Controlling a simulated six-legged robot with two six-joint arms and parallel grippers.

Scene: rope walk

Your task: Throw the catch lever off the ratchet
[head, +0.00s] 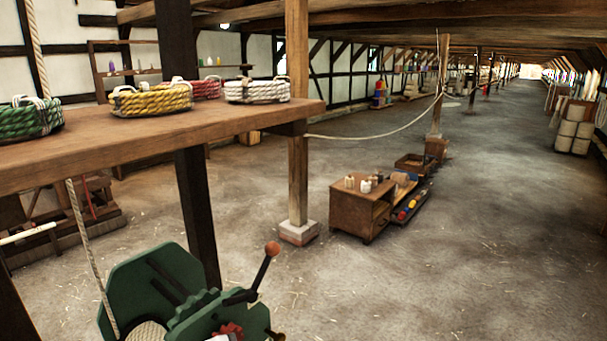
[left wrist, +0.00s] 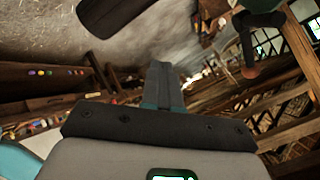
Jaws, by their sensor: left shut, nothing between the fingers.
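The green ratchet winch (head: 150,285) stands at the bottom of the head view, its lower part cut off by the frame edge. The catch lever (head: 262,272) rises from it, tilted up to the right, with a red-brown ball knob (head: 272,248). A dark lever with a reddish knob (left wrist: 250,72) also shows at the upper right of the left wrist view. My left gripper (left wrist: 163,70) is shut and empty, its fingers apart from that knob in the picture. It does not show in the head view. My right gripper is in neither view.
A wooden shelf (head: 150,130) with coiled ropes, among them a yellow coil (head: 150,100), stands above and left of the winch. A rope (head: 88,255) runs down to the winch. A wooden post (head: 298,150) and a low cabinet (head: 358,210) stand beyond.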

